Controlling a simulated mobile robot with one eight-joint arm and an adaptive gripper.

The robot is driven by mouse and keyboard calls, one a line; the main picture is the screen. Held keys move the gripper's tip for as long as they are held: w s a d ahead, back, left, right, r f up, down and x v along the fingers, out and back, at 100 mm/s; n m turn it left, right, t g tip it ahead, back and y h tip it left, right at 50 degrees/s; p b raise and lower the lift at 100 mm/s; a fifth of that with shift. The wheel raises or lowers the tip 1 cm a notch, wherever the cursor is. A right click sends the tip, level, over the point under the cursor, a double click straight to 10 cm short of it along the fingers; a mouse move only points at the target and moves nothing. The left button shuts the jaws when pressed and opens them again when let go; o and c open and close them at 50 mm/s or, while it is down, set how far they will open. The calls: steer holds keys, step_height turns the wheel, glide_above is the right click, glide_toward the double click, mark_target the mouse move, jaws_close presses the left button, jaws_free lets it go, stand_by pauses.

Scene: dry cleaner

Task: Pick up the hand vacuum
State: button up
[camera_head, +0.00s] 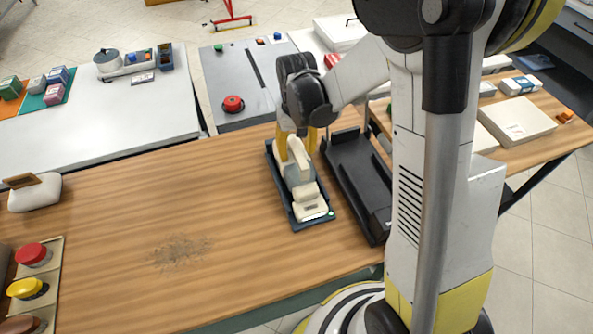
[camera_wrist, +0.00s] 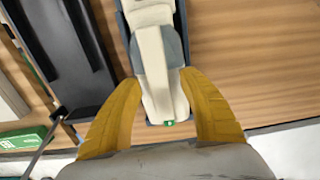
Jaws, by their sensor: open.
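The hand vacuum (camera_head: 306,198) is cream with a grey section and lies in a dark blue tray (camera_head: 325,223) on the wooden table. In the wrist view the hand vacuum (camera_wrist: 160,68) runs down between my two yellow fingers. My gripper (camera_head: 297,137) is over the far end of the vacuum in the head view. It is open, with one finger on each side of the vacuum's narrow end in the wrist view (camera_wrist: 163,100). A gap shows on the left side; on the right I cannot tell whether the finger touches it.
A black tray (camera_head: 357,170) stands close to the right of the blue tray. The wooden table (camera_head: 120,215) is mostly clear to the left, apart from a patch of grey dust (camera_head: 181,252). Colored knobs (camera_head: 30,287) stand at the left edge.

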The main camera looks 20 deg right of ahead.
steer(key=shift+f+b, duration=0.25)
steer(key=shift+b, duration=0.05)
steer(key=shift+c, duration=0.2)
stand_by(0.3)
jaws_close()
